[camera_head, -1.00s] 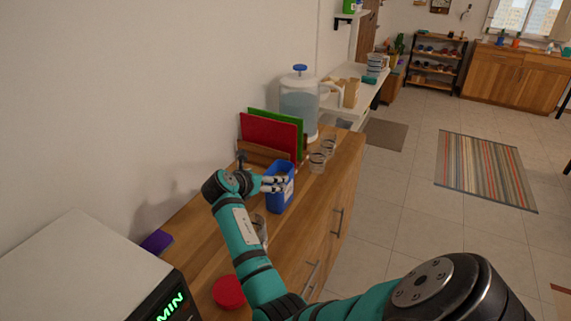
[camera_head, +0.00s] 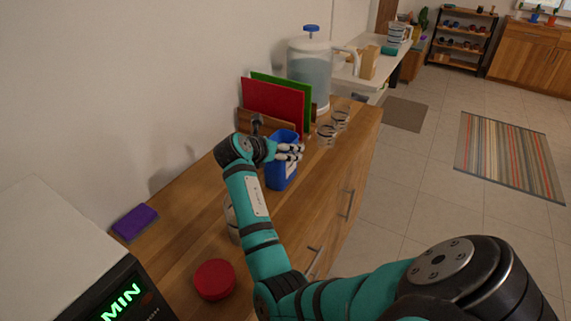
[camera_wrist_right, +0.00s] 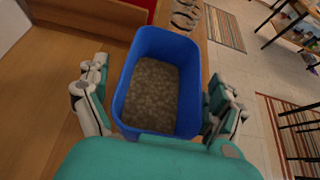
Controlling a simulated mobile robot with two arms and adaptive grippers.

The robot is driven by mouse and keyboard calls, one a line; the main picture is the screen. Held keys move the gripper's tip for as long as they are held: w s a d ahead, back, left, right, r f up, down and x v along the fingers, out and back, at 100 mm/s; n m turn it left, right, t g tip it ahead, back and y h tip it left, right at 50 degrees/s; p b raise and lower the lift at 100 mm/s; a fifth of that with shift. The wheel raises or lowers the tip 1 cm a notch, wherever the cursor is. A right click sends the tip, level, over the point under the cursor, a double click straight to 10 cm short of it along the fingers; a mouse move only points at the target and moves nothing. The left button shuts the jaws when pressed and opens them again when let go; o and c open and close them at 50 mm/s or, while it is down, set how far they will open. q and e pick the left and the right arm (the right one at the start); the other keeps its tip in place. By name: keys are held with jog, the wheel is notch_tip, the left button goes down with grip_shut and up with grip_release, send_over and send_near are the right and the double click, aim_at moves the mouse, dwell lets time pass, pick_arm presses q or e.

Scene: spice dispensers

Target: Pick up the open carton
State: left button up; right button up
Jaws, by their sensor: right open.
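The open carton is a blue box (camera_head: 281,176) standing upright on the wooden counter. In the right wrist view the carton (camera_wrist_right: 168,45) is seen from above, open at the top, with grainy brownish contents inside. My right gripper (camera_head: 289,152) is at the carton in the head view, its fingers by the upper part. In the right wrist view my right gripper (camera_wrist_right: 160,80) is open, with fingers on the left and right sides of the carton. Gaps show between the fingers and its walls. My left gripper is not in view.
Red and green boards (camera_head: 272,105) in a wooden holder stand just behind the carton. Glass jars (camera_head: 327,135) and a large water dispenser (camera_head: 310,70) stand farther back. A red lid (camera_head: 215,280) and a purple sponge (camera_head: 134,222) lie nearer. A wall borders the counter's left.

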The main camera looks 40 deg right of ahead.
jog(key=shift+s+a+r, duration=0.1)
jog(key=shift+a+r, duration=0.15)
jog(key=shift+a, duration=0.1)
jog(key=shift+s+a+r, duration=0.1)
jog(key=shift+a, duration=0.05)
jog(key=c, duration=0.4)
jog(key=shift+c, duration=2.5)
jog(key=c, duration=0.4)
jog(key=shift+c, duration=1.4)
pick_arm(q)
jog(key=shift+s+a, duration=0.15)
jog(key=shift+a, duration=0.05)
pick_arm(e)
jog(key=shift+c, duration=0.7)
